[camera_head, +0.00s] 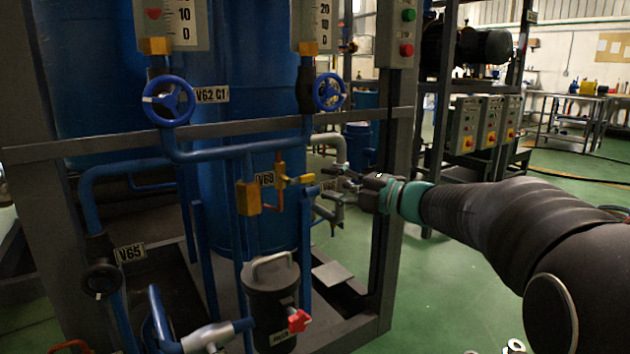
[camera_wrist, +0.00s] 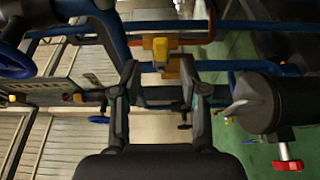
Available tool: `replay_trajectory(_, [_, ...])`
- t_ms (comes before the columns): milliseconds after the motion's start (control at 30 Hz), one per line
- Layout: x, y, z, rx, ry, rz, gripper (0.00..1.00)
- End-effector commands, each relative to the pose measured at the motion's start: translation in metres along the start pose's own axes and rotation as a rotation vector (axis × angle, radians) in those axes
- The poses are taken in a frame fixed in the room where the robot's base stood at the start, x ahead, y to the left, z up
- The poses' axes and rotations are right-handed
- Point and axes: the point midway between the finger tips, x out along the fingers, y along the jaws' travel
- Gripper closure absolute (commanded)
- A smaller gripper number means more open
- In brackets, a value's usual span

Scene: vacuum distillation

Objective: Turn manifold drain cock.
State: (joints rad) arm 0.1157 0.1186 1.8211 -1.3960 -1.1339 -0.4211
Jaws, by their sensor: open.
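The cock with a yellow lever (camera_head: 299,180) sits on a short copper-coloured pipe beside the V60 tag (camera_head: 265,180) in the head view. A yellow block (camera_head: 249,198) is at the pipe's lower left. My gripper (camera_head: 346,178) is to the right of the lever, pointing left, apart from it. In the wrist view, my gripper (camera_wrist: 160,76) has its two dark fingers spread with nothing held between them. A yellow fitting (camera_wrist: 160,48) shows beyond the fingertips, roughly centred between them. The fingertips are small and partly merged with pipes behind in the head view.
The V66 valve (camera_head: 330,209) is just below my gripper. A grey frame post (camera_head: 389,130) stands close behind it. A black canister (camera_head: 272,305) with a red handle (camera_head: 299,320) is below. Blue handwheels (camera_head: 168,101) are above left. Green floor (camera_head: 450,270) is open at right.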

Motion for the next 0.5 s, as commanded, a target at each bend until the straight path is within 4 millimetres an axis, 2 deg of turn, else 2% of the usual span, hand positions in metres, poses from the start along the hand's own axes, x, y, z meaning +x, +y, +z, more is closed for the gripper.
replay_trajectory(33, [-0.011,0.001,0.001,-0.001,-0.004,0.001,0.56])
replay_trajectory(200, [-0.037,0.001,0.001,-0.001,-0.002,0.000,0.56])
replay_trajectory(500, [-0.053,0.000,0.000,-0.001,0.001,0.000,0.56])
